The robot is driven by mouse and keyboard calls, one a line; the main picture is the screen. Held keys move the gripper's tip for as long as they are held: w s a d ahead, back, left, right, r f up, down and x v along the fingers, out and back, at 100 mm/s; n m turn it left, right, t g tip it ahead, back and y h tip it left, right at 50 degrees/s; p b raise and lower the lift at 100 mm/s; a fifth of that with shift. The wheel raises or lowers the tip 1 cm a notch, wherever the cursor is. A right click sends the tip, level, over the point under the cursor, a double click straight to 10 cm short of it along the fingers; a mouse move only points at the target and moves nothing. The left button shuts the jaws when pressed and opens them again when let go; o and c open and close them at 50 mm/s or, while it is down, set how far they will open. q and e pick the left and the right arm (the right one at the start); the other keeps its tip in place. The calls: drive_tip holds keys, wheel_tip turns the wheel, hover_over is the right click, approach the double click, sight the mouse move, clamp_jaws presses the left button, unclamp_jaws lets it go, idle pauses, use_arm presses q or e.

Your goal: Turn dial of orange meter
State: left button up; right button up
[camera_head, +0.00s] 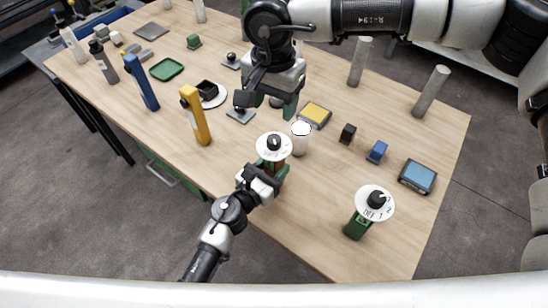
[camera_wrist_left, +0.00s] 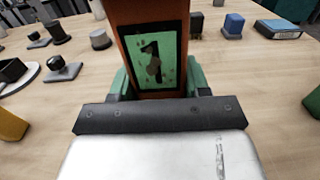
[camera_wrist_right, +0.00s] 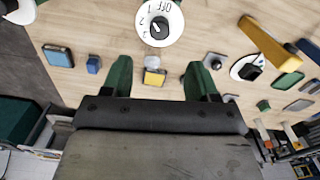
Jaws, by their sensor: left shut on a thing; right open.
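The orange meter (camera_head: 284,167) stands upright near the table's front edge in the head view. Its white round dial plate with a black knob (camera_head: 274,143) faces up. My left gripper (camera_head: 268,176) is shut on the meter's body. The left wrist view shows the orange body (camera_wrist_left: 118,12) with a green label marked 1 between green fingers. My right gripper (camera_head: 284,104) is open and empty, above the table behind the meter. The right wrist view shows its green fingers (camera_wrist_right: 160,82) apart, with the dial plate (camera_wrist_right: 146,32) beyond them.
A green meter (camera_head: 357,226) with a similar dial stands to the right. A white cylinder (camera_head: 301,142) is close behind the orange meter. A yellow tool (camera_head: 196,115) stands to its left. A yellow-topped box (camera_head: 315,114) and blue block (camera_head: 377,151) lie behind and right.

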sight(274, 139)
drive_tip(key=shift+m, duration=0.8)
wheel_tip(274, 139, down, 10)
drive_tip(key=shift+f, duration=0.25)
drive_tip(key=c, duration=0.9)
drive_tip(key=shift+c, duration=0.2)
